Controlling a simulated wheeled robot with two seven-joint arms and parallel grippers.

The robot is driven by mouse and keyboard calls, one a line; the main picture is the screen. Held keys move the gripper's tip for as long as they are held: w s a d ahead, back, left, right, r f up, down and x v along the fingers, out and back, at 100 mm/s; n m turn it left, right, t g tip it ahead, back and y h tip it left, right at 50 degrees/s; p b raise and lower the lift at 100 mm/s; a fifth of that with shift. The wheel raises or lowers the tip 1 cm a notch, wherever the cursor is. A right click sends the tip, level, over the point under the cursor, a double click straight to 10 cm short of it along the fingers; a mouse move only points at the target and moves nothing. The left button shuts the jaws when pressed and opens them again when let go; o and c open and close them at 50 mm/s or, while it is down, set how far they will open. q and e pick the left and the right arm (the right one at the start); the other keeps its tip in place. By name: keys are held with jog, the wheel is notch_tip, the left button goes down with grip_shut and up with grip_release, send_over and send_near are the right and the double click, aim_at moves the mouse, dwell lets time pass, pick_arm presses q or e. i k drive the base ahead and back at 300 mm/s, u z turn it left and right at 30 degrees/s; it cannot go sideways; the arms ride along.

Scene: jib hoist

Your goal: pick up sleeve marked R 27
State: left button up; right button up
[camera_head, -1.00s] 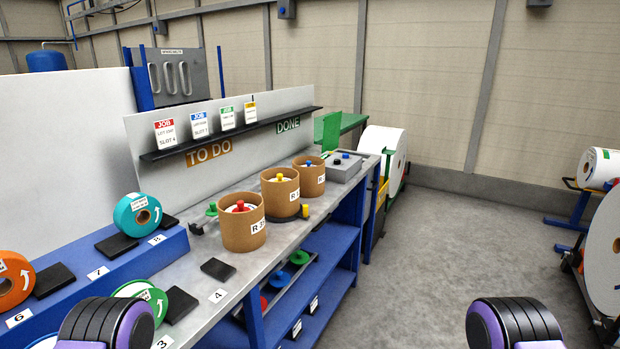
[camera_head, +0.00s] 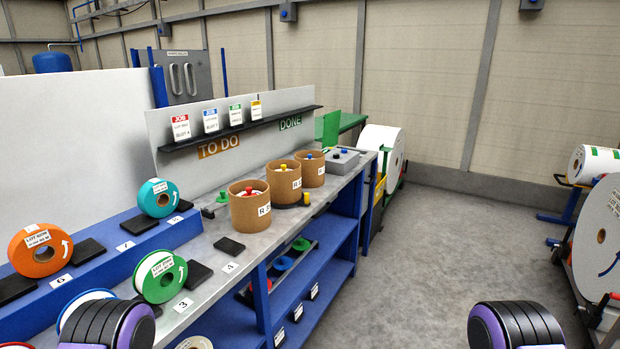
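Three brown cardboard sleeves stand upright in a row on the grey bench top. The nearest sleeve (camera_head: 249,211) has a white label starting with R, its number not clearly readable, and a red knob shows at its open top. The middle sleeve (camera_head: 284,186) has a yellow knob at its top and a label only partly legible. The farthest sleeve (camera_head: 310,171) has a blue knob and a small label. I cannot tell which one is R 27. Only purple and black parts of my arms show at the bottom left and right; both grippers are out of view.
Orange (camera_head: 41,252), teal (camera_head: 158,198) and green (camera_head: 160,277) rolls stand on the left, by numbered slots. A black shelf (camera_head: 238,129) holds job cards behind the sleeves. A grey box (camera_head: 341,160) sits at the bench's far end. Open floor (camera_head: 440,255) lies to the right.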

aim_at(313, 169)
jog(key=z, duration=1.1)
jog(key=i, duration=0.7)
jog(key=u, duration=0.3)
